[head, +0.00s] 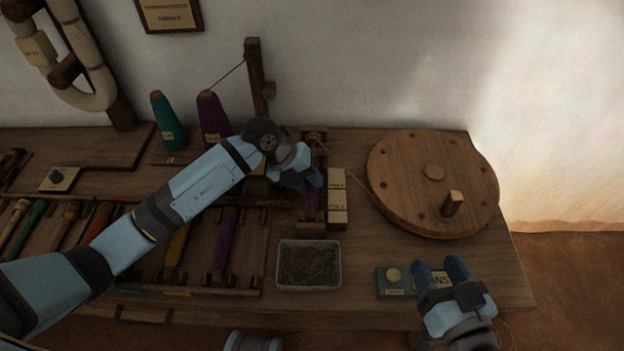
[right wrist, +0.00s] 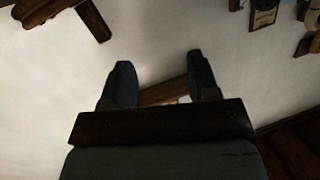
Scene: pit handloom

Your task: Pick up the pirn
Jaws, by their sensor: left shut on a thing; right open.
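A pirn wound with purple thread (head: 311,199) lies lengthwise in the small wooden winder (head: 312,228) in the middle of the bench. My left gripper (head: 306,181) reaches over the winder and is shut at the pirn's far part; the fingers hide most of the grip. Other pirns lie in the rack at left, among them a yellow one (head: 177,245) and a purple one (head: 223,240). My right gripper (head: 439,266) is open and empty near the bench's front right; its spread fingers also show in the right wrist view (right wrist: 162,82).
A large wooden wheel (head: 393,180) with a handle stands right of the winder. A grey bin (head: 309,283) of dark scraps is in front. Green (head: 167,125) and purple (head: 211,120) thread cones stand behind my left arm. A small button box (head: 393,280) lies beside my right gripper.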

